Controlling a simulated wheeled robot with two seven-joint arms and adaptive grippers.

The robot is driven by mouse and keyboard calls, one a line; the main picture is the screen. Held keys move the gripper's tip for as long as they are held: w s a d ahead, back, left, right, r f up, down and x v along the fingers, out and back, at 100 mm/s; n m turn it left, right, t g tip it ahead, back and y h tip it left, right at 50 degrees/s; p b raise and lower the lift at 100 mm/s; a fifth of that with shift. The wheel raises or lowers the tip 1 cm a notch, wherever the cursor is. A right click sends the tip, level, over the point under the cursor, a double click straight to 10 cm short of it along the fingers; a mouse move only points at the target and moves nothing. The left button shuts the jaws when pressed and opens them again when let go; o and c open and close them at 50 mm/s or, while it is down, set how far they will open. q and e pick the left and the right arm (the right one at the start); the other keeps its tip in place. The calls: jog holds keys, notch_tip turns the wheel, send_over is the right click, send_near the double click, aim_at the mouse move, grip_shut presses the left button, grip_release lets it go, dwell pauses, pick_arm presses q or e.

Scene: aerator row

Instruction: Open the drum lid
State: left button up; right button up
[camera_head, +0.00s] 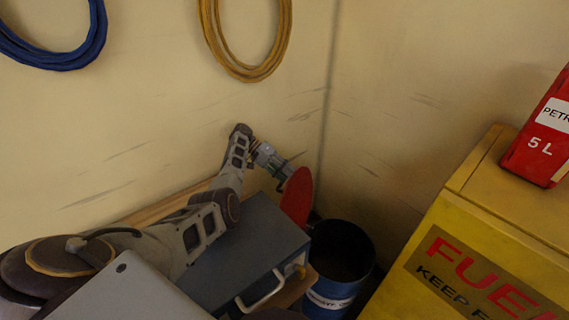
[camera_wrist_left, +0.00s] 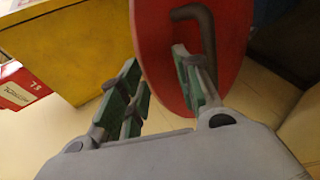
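The red drum lid (camera_head: 297,197) stands steeply tilted up at the back left of the blue drum (camera_head: 327,302). The drum's mouth is uncovered and its inside is dark. My left gripper (camera_head: 284,176) is beside the upper left of the lid. In the left wrist view the red lid (camera_wrist_left: 158,40) fills the upper middle, with a bent grey handle (camera_wrist_left: 207,45) on its face. My left gripper (camera_wrist_left: 157,65) is open there, its green-padded fingers apart with nothing between them. The right finger overlaps the lid near the handle; contact cannot be told. My right gripper is not in view.
A grey-blue case (camera_head: 245,260) with a pale handle sits left of the drum. A yellow fuel cabinet (camera_head: 440,240) stands close on the right, with a red petrol can (camera_head: 545,135) on top. Walls meet behind the drum. Blue (camera_head: 60,55) and yellow (camera_head: 245,70) hoses hang on the wall.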

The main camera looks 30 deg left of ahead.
pick_arm(q)
jog(key=shift+r, duration=2.45)
